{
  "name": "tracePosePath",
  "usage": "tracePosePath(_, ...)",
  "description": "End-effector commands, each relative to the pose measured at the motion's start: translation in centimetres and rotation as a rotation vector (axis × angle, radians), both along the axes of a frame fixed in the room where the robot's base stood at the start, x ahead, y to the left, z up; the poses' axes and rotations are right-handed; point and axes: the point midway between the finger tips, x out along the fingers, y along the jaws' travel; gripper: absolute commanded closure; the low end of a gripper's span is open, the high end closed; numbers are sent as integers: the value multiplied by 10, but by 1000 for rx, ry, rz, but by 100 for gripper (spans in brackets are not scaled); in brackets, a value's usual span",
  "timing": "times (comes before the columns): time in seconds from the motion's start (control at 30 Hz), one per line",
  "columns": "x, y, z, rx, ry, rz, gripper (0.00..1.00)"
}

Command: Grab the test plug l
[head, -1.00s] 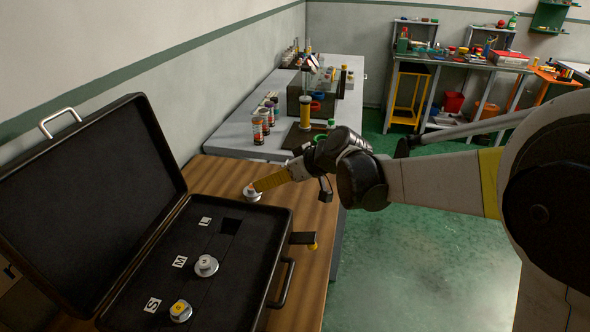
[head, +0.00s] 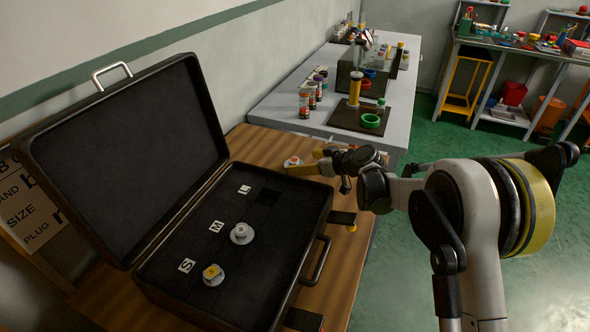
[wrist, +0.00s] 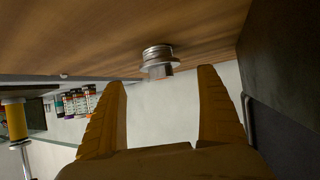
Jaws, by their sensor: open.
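The L test plug is taken to be the silver round plug (head: 293,162) on the wooden table beyond the case, near the empty slot by the L label (head: 244,190). Its own marking is not readable. In the wrist view the plug (wrist: 158,62) shows a stepped metal body against the wood, just ahead of and between my fingertips. My gripper (head: 306,164) is open, its yellow fingers pointing left at the plug; it also shows in the wrist view (wrist: 163,80). I see no finger touching the plug, though exact contact is hard to tell.
The open black case (head: 176,262) stands close by, with the M plug (head: 242,234) and yellow-topped S plug (head: 213,274) in it. Behind is a grey table (head: 282,100) with cans, a green ring and a dark mat.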

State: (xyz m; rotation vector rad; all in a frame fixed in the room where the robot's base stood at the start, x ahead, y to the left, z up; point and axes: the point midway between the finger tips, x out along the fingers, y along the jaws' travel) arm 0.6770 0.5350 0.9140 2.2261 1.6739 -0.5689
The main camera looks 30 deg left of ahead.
Motion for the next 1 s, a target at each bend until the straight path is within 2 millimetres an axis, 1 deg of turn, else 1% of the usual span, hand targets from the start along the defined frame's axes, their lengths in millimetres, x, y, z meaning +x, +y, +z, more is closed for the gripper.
tracePosePath(0.17, 2, 15, -14, 0, 0, 2, 15)
tracePosePath(0.23, 5, 25, -21, 0, 0, 1, 15)
tracePosePath(0.33, 9, 38, -27, 0, 0, 1, 15)
tracePosePath(0.4, 10, 42, -28, 0, 0, 1, 15)
tracePosePath(0.57, 10, 42, -27, 0, 0, 0, 15)
tracePosePath(0.6, 10, 42, -27, 0, 1, 0, 17)
tracePosePath(0.67, 10, 42, -27, 0, 1, 0, 35)
tracePosePath(0.7, 10, 42, -27, 0, 1, 0, 48)
tracePosePath(0.77, 10, 42, -27, 0, 1, 0, 66)
tracePosePath(0.8, 10, 42, -27, 0, 1, 0, 78)
tracePosePath(1.0, 10, 42, -26, 0, 1, 0, 78)
